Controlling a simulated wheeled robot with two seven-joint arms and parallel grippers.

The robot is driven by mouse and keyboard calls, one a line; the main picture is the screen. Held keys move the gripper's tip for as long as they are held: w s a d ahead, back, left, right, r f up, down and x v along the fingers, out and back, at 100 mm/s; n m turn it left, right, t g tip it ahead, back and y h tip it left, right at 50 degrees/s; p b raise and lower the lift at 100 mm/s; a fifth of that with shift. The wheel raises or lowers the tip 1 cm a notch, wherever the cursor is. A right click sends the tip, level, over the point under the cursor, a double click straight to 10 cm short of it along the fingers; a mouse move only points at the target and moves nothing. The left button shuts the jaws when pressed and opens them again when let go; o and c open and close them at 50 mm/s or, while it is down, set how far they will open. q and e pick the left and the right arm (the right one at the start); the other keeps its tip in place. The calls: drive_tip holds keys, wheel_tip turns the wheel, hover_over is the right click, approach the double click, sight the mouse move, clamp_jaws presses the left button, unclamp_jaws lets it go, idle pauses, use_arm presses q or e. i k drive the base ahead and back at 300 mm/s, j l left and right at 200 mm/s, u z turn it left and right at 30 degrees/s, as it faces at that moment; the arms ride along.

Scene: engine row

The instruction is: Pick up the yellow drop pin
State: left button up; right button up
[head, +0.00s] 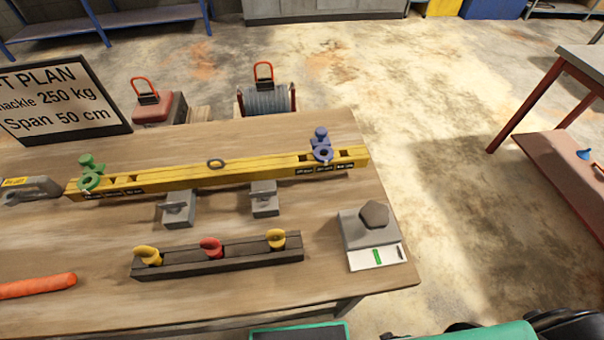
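Two yellow pieces with rounded, hooked tops stand in a dark rack (215,262) on the wooden table. One yellow piece (147,255) is at the rack's left end and the other yellow piece (277,238) is at its right end. A red piece (210,247) stands between them. I cannot tell from their shape which yellow piece is the drop pin. Neither of my grippers can be made out in the head view.
A yellow beam (220,178) with a green fitting (90,172) and a blue fitting (321,145) lies behind the rack, near grey blocks. A sign (62,98) stands behind.

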sight(276, 237)
drive_tip(key=k+l+z, duration=0.5)
drive_tip(key=k+l, duration=0.35)
